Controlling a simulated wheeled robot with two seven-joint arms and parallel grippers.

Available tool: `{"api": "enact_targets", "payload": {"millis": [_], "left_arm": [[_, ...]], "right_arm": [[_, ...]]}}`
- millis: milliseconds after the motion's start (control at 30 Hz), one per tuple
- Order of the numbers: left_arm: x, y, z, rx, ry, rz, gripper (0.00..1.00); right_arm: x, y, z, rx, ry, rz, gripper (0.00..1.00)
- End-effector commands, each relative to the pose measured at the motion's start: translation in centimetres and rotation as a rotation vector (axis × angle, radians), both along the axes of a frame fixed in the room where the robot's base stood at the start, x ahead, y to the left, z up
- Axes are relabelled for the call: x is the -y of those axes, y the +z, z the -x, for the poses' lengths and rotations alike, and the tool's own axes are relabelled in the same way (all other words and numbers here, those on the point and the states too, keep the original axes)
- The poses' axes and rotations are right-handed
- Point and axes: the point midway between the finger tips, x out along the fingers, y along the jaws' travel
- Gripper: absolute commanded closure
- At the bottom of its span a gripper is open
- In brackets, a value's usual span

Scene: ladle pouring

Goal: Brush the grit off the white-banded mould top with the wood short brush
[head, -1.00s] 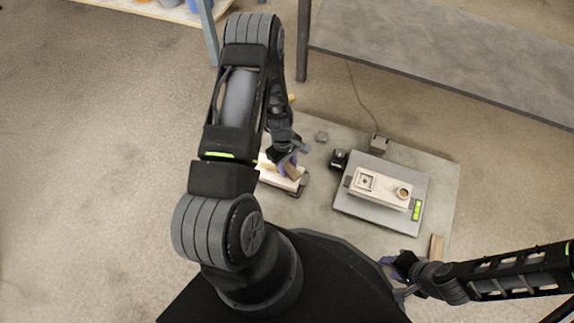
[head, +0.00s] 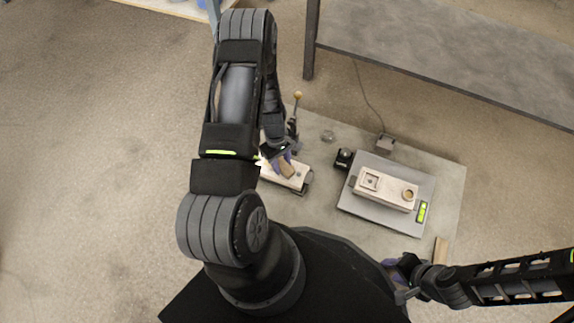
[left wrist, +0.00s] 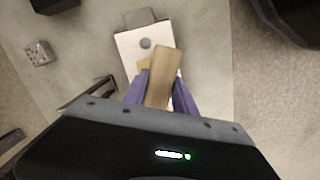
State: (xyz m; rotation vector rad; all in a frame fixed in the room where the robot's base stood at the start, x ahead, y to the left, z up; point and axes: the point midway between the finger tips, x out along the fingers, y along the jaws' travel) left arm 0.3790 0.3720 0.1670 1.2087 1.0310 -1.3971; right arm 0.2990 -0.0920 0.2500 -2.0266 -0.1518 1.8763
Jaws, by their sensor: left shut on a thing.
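My left gripper (head: 279,157) has purple fingers and is shut on the wood short brush (head: 287,169). The brush is a plain wooden block, also seen large in the left wrist view (left wrist: 163,76). It is over the pale top of the left mould (head: 300,181), which also shows in the left wrist view (left wrist: 131,44) with a round grey spot. I cannot tell whether brush and top touch. The gripper hides part of this top, and no grit can be made out. My right gripper (head: 393,271) is low at the right; its opening is unclear.
A second pale mould (head: 385,190) with a square and a round recess rests on a grey plate (head: 360,216). A black item (head: 344,158), a small grey block (head: 327,136), a ball-topped lever (head: 297,110) and a wooden strip (head: 440,250) are nearby. A grey table (head: 440,60) stands behind.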

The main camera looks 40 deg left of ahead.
Motion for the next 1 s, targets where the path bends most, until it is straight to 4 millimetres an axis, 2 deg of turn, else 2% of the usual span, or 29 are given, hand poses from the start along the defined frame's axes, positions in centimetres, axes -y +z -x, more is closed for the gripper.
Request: {"api": "enact_targets", "payload": {"millis": [367, 800, 1000], "left_arm": [[-0.2, 0.0, 0.0, 0.000, 0.001, 0.000, 1.00], [-3.2, -0.3, 1.0, 0.000, 0.001, 0.000, 1.00], [-3.5, -0.3, 1.1, 0.000, 0.000, 0.000, 1.00]], "right_arm": [[0.0, -0.1, 0.0, 0.000, 0.000, 0.000, 0.64], [0.0, -1.2, 0.0, 0.000, 0.000, 0.000, 0.64], [0.0, -1.1, 0.0, 0.000, 0.000, 0.000, 0.64]]}}
